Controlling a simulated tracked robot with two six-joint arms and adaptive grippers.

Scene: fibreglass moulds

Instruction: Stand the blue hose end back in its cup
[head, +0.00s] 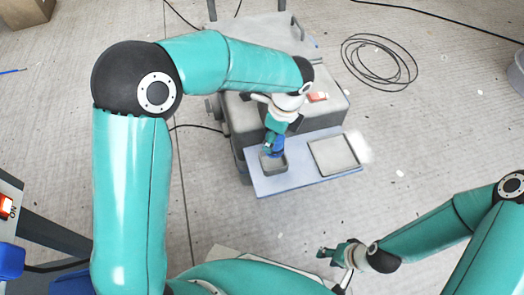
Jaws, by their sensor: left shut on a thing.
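The blue hose end (278,146) is in the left gripper, at the far rim of a small grey square cup (273,166). My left gripper (272,140) points down and is shut on the hose end. I cannot tell whether the hose end's lower part is inside the cup or just above it. The cup sits on the left part of a pale blue-grey board (300,176). My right gripper (328,254) is low in the picture, well apart from the cup and board. Its fingers are too small to read.
A grey flat square tray (334,155) lies on the board, right of the cup. A grey machine (332,108) with a red switch stands behind the board. A coil of black cable (380,62) lies on the floor at the back right. The floor right of the board is mostly clear.

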